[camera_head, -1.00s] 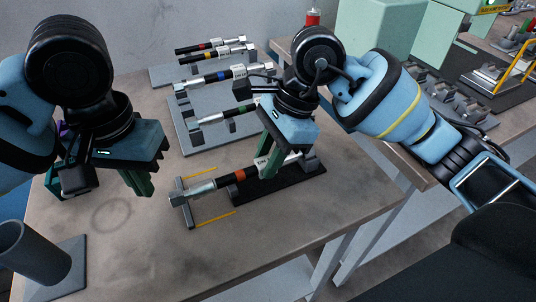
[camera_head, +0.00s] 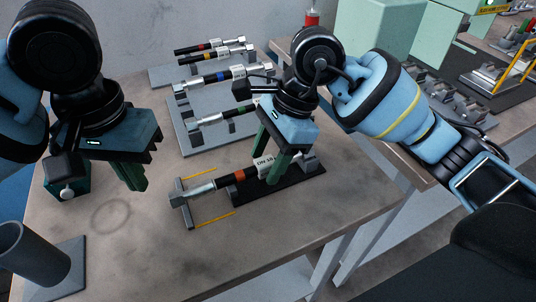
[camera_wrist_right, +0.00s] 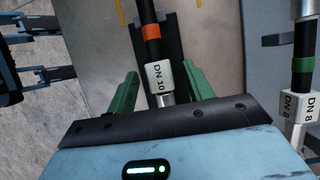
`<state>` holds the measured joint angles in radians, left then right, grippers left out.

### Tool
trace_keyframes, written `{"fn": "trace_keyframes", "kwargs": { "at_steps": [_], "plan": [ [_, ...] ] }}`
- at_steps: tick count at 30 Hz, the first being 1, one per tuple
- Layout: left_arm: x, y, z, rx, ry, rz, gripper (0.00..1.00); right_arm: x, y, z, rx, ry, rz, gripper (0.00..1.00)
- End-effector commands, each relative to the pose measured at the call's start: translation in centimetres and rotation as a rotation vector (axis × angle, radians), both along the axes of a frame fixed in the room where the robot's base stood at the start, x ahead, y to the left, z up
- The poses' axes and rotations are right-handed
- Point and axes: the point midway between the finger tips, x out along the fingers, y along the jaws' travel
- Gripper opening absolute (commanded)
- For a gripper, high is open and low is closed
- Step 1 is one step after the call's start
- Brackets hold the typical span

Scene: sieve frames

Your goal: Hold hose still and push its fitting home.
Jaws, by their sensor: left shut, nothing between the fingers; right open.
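The hose (camera_head: 225,181) with an orange band lies along a black cradle (camera_head: 300,183) on the table. Its white DN 10 tag shows in the right wrist view (camera_wrist_right: 158,76). The silver fitting (camera_head: 200,190) at its left end lies at a grey upright stop (camera_head: 181,204); whether it is fully seated I cannot tell. My right gripper (camera_head: 268,172) is open, its green fingers on either side of the hose near the tag; they also show in the right wrist view (camera_wrist_right: 160,84). My left gripper (camera_head: 137,188) is shut and empty, above the table left of the stop.
Several other banded hoses lie on grey racks (camera_head: 222,105) at the back. Yellow lines (camera_head: 215,219) mark the table by the stop. A grey tube on a base (camera_head: 30,252) stands front left.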

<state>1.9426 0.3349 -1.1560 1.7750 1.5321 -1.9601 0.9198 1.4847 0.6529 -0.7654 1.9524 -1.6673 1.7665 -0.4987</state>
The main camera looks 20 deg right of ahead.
Motion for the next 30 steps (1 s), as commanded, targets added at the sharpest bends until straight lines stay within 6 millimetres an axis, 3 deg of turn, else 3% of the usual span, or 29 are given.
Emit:
{"fn": "trace_keyframes", "kwargs": {
  "at_steps": [8,21,30],
  "plan": [
    [0.0,0.0,0.0,0.0,0.0,0.0,0.0,0.1,-0.8,2.1,0.0,-0.004,-0.002,0.52],
    [0.0,0.0,0.0,0.0,0.0,0.0,0.0,0.2,-3.9,9.5,0.0,-0.002,-0.002,0.52],
    [0.0,0.0,0.0,0.0,0.0,0.0,0.0,0.1,-4.6,11.1,0.0,0.0,0.0,0.52]
  ]
}}
